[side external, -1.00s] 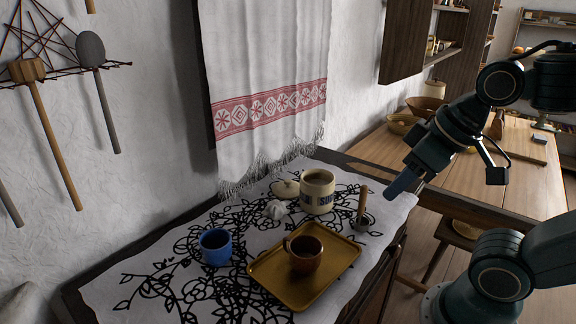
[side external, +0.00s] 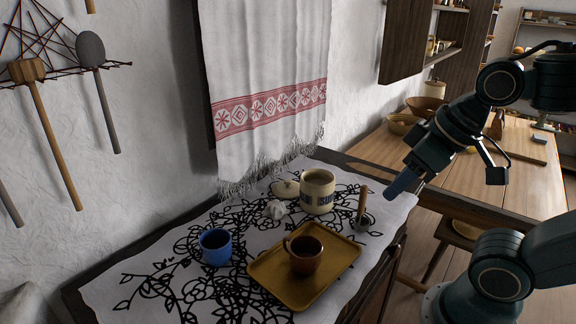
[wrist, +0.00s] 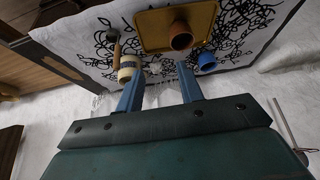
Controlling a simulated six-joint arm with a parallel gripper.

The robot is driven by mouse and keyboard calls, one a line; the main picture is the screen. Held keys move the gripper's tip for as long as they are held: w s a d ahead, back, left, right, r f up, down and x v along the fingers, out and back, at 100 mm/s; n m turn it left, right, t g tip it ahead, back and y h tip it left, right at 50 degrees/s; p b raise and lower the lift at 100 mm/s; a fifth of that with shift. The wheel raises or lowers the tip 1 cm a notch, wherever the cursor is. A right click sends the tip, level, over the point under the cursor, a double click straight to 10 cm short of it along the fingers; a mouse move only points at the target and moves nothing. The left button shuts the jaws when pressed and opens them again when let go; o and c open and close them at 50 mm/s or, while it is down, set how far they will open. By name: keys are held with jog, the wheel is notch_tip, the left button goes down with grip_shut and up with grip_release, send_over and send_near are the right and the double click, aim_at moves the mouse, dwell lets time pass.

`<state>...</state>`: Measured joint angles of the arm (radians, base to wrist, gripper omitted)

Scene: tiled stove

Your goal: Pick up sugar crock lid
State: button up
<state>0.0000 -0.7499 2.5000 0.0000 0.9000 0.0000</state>
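The sugar crock lid (side external: 286,188) is a cream disc lying on the patterned cloth, just left of and behind the crock. The sugar crock (side external: 317,191) is cream with blue lettering and stands upright with its top open; it also shows in the wrist view (wrist: 128,68). My gripper (side external: 402,183) is in the air to the right of the crock, apart from everything. In the wrist view its two fingers (wrist: 160,82) are spread with nothing seen between them. The lid is not clearly visible in the wrist view.
A brown cup (side external: 306,255) stands on a yellow tray (side external: 268,270). A blue mug (side external: 215,246) stands to the left. A crumpled white cloth (side external: 276,209) lies before the lid. A fringed towel (side external: 268,90) hangs behind.

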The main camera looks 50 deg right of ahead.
jog(key=shift+o, duration=1.1)
jog(key=shift+w, duration=0.1)
jog(key=w+d+r+m+g, duration=0.1)
jog(key=w+r+m, duration=0.3)
jog(key=w+m, duration=0.5)
jog(key=m+g+y, duration=0.2)
jog(key=m, duration=1.6)
send_over(288, 185)
jog(key=d, duration=0.2)
jog(key=shift+s+f, duration=0.2)
jog(key=shift+f, duration=4.75)
jog(key=shift+s+f, duration=0.2)
jog(key=shift+f, duration=4.75)
